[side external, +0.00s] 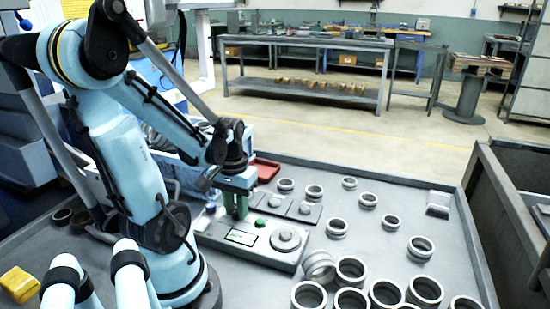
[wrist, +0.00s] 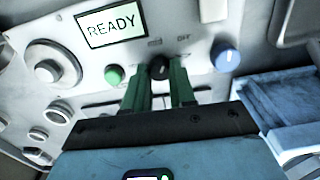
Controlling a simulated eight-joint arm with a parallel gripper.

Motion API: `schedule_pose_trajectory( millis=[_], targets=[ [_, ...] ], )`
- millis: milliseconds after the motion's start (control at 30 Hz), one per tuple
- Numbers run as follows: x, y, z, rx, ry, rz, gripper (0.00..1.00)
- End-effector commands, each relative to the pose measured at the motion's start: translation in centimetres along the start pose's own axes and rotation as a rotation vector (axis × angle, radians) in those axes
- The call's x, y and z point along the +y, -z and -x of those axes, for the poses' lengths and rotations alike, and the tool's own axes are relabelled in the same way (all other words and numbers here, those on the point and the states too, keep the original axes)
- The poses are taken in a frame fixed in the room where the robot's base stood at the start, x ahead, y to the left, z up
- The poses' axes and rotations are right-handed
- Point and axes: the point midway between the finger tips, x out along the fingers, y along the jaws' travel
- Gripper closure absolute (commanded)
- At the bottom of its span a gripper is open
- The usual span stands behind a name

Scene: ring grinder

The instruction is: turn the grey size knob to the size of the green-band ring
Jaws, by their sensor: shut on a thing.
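The grey size knob (side external: 286,239) sits on a pale round plate at the right end of the control panel. In the wrist view the grey knob (wrist: 47,70) is at the left, and its size marks cannot be read. My gripper (side external: 236,207), with green fingers, reaches down at the panel's far left part, apart from the grey knob. In the wrist view my gripper (wrist: 160,76) is shut on a small black knob (wrist: 159,66) near an "OFF" label. No green band can be made out on any ring.
The panel display (wrist: 110,25) reads READY. A green button (wrist: 114,74) and a blue knob (wrist: 228,60) flank the black knob. Several grey rings (side external: 351,270) stand on the table's right and front. A red tray (side external: 265,170) lies behind the panel.

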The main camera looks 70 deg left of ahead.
Motion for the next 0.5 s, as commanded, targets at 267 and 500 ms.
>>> schedule_pose_trajectory(
  millis=[267,500],
  targets=[
    [-0.06,0.05,-0.02,0.003,0.000,0.256,1.00],
    [-0.09,0.05,-0.02,0.004,-0.001,0.438,1.00]
  ],
)
